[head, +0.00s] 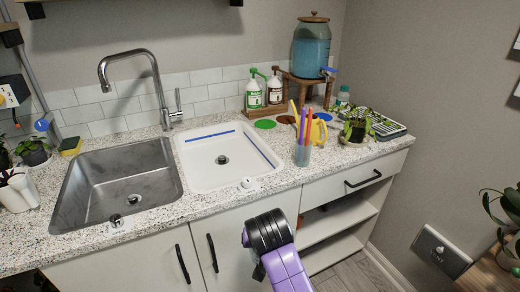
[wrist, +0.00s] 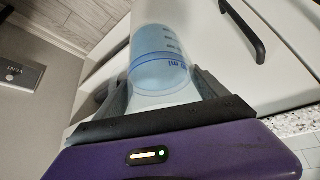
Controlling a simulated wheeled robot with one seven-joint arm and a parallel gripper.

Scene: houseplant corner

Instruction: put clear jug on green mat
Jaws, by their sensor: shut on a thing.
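The clear jug (wrist: 160,62) shows in the wrist view, with blue measuring marks and a bluish lower part. My gripper (wrist: 163,90) is shut on it, one finger on each side. It is in front of the white cabinet fronts. I cannot make out the jug in the head view, where my purple arm (head: 287,268) is low in front of the cabinet. The green mat (head: 265,124) is a flat round disc on the counter, behind and right of the white basin. Nothing stands on it.
A tumbler of pens (head: 303,154) stands in front of the mats. A brown mat (head: 286,119) is right of the green one. Soap bottles (head: 254,94) stand behind, with a blue-filled dispenser (head: 311,50) to their right. The white basin (head: 205,170) is at left.

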